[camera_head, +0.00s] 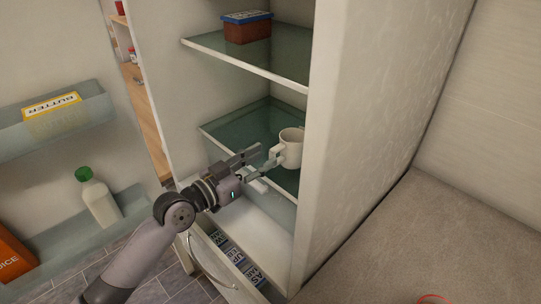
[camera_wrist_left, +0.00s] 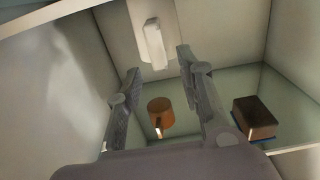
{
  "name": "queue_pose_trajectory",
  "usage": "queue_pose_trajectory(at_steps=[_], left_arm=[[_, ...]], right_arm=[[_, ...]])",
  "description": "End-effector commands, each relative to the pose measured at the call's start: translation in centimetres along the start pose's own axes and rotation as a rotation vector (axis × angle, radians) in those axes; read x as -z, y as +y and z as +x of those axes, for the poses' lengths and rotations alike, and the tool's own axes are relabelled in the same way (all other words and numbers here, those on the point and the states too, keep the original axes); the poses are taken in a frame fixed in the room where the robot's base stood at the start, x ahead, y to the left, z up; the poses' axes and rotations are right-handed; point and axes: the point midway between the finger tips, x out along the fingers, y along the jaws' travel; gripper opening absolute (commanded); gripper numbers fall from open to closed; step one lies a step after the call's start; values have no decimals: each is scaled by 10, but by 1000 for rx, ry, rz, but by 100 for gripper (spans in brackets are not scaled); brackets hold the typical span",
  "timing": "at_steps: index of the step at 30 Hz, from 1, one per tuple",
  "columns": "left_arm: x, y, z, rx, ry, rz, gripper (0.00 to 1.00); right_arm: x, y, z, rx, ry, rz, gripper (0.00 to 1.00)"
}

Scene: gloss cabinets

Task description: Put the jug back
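The white jug (camera_head: 291,146) stands upright on the middle glass shelf (camera_head: 222,127) of the open fridge, near its right wall. Its handle points left, toward my left gripper (camera_head: 267,160). My left gripper is open, its fingertips right at the handle in the head view; I cannot tell whether they touch it. In the left wrist view the fingers (camera_wrist_left: 157,68) are apart. A pale upright form (camera_wrist_left: 153,44) shows just beyond the tips, perhaps the handle. My right gripper is not in view.
A brown box with a blue lid (camera_head: 247,28) sits on the upper shelf. An orange-brown cylinder (camera_wrist_left: 160,113) shows in the wrist view. The open door at left holds butter (camera_head: 52,114), a bottle (camera_head: 98,200) and juice (camera_head: 14,257). The fridge side wall (camera_head: 365,120) stands right of the jug.

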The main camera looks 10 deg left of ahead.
Motion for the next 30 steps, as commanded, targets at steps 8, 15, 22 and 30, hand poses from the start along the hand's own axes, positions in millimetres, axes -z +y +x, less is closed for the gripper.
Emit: queue_pose_trajectory(at_steps=[8,15,22,30], left_arm=[[-4,0,-59,0,-4,3,35],[-1,1,-78,-2,-1,0,35],[0,0,-79,-1,1,-1,35],[-28,16,-82,-8,-83,-6,35]], right_arm=[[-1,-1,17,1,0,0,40],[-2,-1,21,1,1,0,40],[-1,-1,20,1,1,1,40],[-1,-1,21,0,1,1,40]])
